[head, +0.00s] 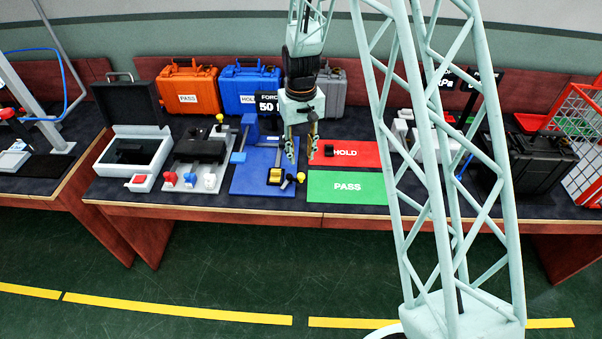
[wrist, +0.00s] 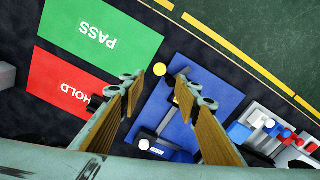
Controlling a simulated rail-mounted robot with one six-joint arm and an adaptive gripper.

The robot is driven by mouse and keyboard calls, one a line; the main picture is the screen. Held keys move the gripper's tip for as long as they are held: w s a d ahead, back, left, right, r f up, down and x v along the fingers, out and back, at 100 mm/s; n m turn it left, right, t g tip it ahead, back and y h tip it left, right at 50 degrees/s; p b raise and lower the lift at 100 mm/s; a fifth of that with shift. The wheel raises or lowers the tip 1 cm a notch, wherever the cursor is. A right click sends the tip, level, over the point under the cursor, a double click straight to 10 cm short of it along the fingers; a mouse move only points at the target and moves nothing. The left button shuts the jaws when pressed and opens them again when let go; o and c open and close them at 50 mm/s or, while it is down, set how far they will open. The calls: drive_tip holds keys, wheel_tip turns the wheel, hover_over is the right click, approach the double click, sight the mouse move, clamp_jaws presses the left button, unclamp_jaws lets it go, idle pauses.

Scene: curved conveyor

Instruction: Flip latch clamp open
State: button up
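My gripper (head: 301,148) hangs over the blue base plate (head: 250,182) and the edge of the red HOLD mat. Its fingers are apart with nothing between them; the wrist view also shows the open gripper (wrist: 163,80). On the blue plate are a small yellow-and-black block (head: 275,176) and a black lever with a yellow knob (head: 300,177). In the wrist view the yellow knob (wrist: 160,69) appears between the fingertips, below them and apart. Which part is the latch clamp I cannot tell for certain. Part of the blue fixture is hidden behind my fingers in the wrist view.
Left of the plate stands a grey fixture (head: 203,178) with red, blue and white knobs. The HOLD mat (head: 362,153) and green PASS mat (head: 346,187) lie to the right. Orange (head: 188,88) and blue (head: 248,88) cases stand behind.

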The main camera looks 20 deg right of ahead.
sight(301, 175)
drive_tip(key=shift+f+b, duration=0.35)
drive_tip(key=shift+f, duration=4.45)
drive_tip(key=shift+c, duration=0.7)
drive_tip(key=c, duration=0.7)
